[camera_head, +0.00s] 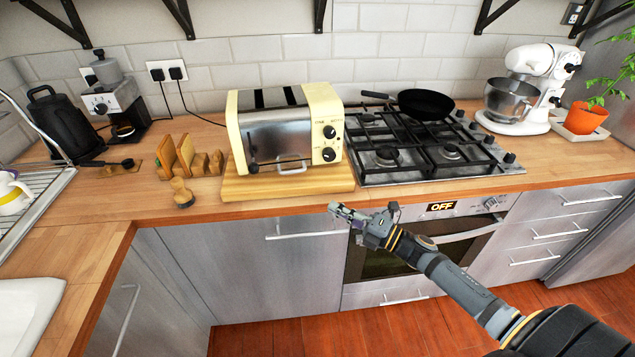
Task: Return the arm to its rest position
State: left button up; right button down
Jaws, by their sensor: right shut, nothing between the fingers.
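My right arm comes in from the lower right. My right gripper (343,211) is shut and empty, in front of the counter's front edge, below and to the right of the cream toaster (279,133). It overlaps the steel cabinet front and the left side of the oven in the picture. My left gripper is not in view.
The toaster stands on a wooden board (240,187) at the counter's edge. A gas hob (440,157) with a black pan (426,104) is to its right. An oven (385,265) and steel drawers (555,228) lie below. The floor (280,341) in front is clear.

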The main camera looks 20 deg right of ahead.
jog(key=s+d+f+m+g+h, duration=0.15)
jog(key=f+m+h, duration=0.25)
jog(key=m+h, duration=0.45)
jog(key=s+d+f+m+g+h, duration=0.1)
jog(key=s+f+m+g+h, duration=0.25)
jog(key=m, duration=0.75)
jog(key=s+a+f+m+g, duration=0.2)
jog(key=s+m+g, duration=0.1)
jog(key=s, duration=0.5)
jog(key=s+a+f+m+g, duration=0.2)
jog(key=s+a+m+g, duration=0.15)
jog(key=s, duration=0.35)
jog(key=s+d+f+g, duration=0.1)
jog(key=s+d+f, duration=0.1)
jog(key=f, duration=1.3)
jog(key=s+d+f+g, duration=0.1)
jog(key=s+d+f, duration=0.1)
jog(key=f, duration=1.2)
jog(key=s+f, duration=1.3)
jog(key=s, duration=0.4)
jog(key=shift+s+d+f+g, duration=0.25)
jog(key=shift+d+f+g, duration=0.05)
jog(key=shift+d+g, duration=0.15)
